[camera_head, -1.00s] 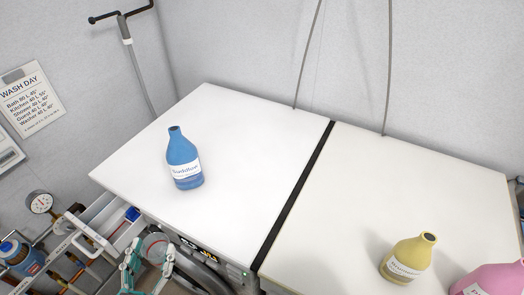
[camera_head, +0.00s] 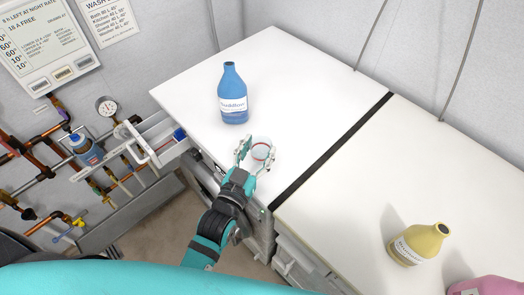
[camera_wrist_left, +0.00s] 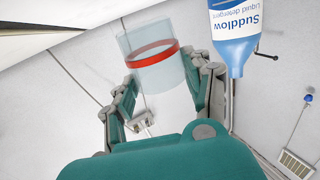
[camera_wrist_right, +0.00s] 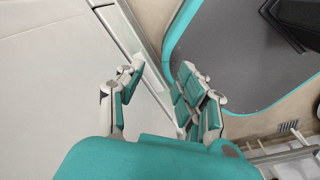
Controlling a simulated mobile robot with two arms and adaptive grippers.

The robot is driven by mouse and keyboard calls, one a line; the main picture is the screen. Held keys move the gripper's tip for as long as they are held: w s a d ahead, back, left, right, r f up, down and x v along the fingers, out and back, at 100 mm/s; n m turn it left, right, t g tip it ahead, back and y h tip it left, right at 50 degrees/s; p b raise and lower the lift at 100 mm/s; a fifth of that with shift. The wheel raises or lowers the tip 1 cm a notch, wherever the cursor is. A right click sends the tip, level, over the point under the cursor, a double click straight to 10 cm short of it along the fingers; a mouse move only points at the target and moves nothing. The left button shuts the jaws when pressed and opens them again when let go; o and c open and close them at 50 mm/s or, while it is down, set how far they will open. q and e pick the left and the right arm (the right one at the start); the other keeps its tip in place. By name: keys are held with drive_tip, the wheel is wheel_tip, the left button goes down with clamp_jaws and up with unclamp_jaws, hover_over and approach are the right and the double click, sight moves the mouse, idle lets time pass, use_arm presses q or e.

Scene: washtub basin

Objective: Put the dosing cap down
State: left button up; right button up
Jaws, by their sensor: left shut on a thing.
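The dosing cap (camera_head: 261,150) is a clear cup with a red ring. My left gripper (camera_head: 254,153) is shut on it, one finger on each side, at the front edge of the white worktop. In the left wrist view the cap (camera_wrist_left: 152,60) sits between the fingertips, slightly tilted. I cannot tell whether its base touches the worktop. My right gripper (camera_wrist_right: 160,78) shows only in the right wrist view, with its fingers apart and nothing between them.
A blue detergent bottle (camera_head: 233,98) stands on the white worktop (camera_head: 290,75) behind the cap. A yellow bottle (camera_head: 418,245) and a pink bottle (camera_head: 485,287) are at the right. An open drawer (camera_head: 158,137) juts out at the left. The worktop right of the blue bottle is clear.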

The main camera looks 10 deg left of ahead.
sight(259, 161)
use_arm(q)
drive_tip(key=shift+w+d, duration=0.15)
drive_tip(key=shift+w, duration=0.2)
drive_tip(key=f, duration=0.3)
drive_tip(key=shift+w+d+f+p, duration=0.2)
drive_tip(key=shift+w+f+p, duration=0.05)
drive_tip(key=shift+p, duration=0.1)
drive_tip(key=shift+f, duration=0.2)
drive_tip(key=o, duration=0.9)
use_arm(e)
drive_tip(key=shift+s+a+r, duration=0.25)
drive_tip(key=shift+r, duration=0.05)
drive_tip(key=shift+d, duration=0.1)
